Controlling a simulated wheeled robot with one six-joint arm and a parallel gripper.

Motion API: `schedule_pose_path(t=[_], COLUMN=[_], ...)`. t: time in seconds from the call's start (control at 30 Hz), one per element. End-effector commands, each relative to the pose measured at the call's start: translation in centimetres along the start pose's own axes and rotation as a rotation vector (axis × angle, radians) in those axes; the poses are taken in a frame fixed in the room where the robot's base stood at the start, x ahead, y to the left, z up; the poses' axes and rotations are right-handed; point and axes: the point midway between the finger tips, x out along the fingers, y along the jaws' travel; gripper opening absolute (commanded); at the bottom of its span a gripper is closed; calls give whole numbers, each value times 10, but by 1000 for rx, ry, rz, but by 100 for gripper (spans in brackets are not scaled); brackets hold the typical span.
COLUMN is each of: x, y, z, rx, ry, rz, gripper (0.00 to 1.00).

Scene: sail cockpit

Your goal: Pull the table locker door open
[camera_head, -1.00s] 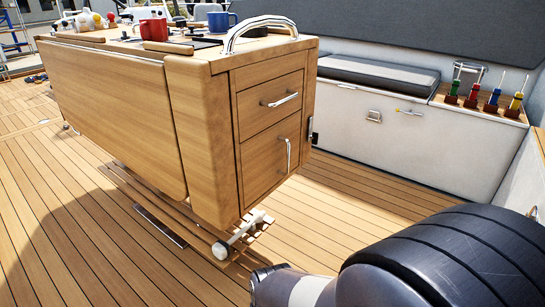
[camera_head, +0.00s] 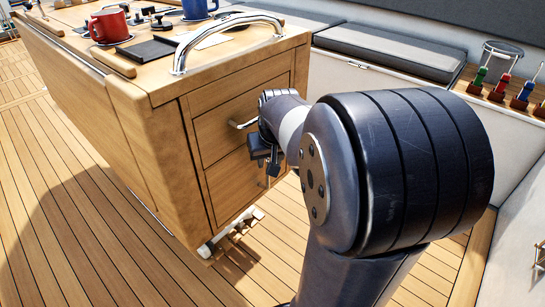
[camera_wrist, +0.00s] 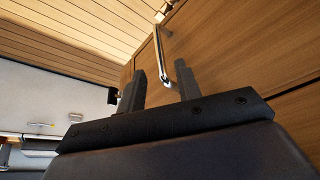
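The table locker door (camera_head: 228,190) is the lower wooden front on the table's end, and it looks closed. My gripper (camera_head: 264,155) is in front of the right part of this end, around the seam between drawer and door. It hides most of the door's upright handle in the head view. In the wrist view, the metal bar handle (camera_wrist: 161,55) shows between the two dark fingers of my gripper (camera_wrist: 160,72). The fingers are apart, with gaps beside the bar. I cannot tell how deep the bar lies between them.
A drawer with a horizontal handle (camera_head: 243,124) is above the door. The table's white foot bar (camera_head: 232,232) is below. A curved metal rail (camera_head: 228,22) and mugs are on top. White bench lockers (camera_head: 350,88) stand behind to the right. Deck floor in front is free.

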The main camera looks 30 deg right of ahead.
Motion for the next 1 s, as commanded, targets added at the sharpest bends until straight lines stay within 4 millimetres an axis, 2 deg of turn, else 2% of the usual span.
schedule_pose_path(t=[0.2, 0.4, 0.57, 0.83, 1.0], x=[36, 64, 72, 72, 72], y=[0, -1, -1, -1, -1], z=[3, 2, 2, 1, 1], rx=[0, 0, 0, 0, 0], ry=[-3, -4, -1, -1, -2], rz=[-1, -1, -1, -1, -1], gripper=[33, 33, 33, 33, 19])
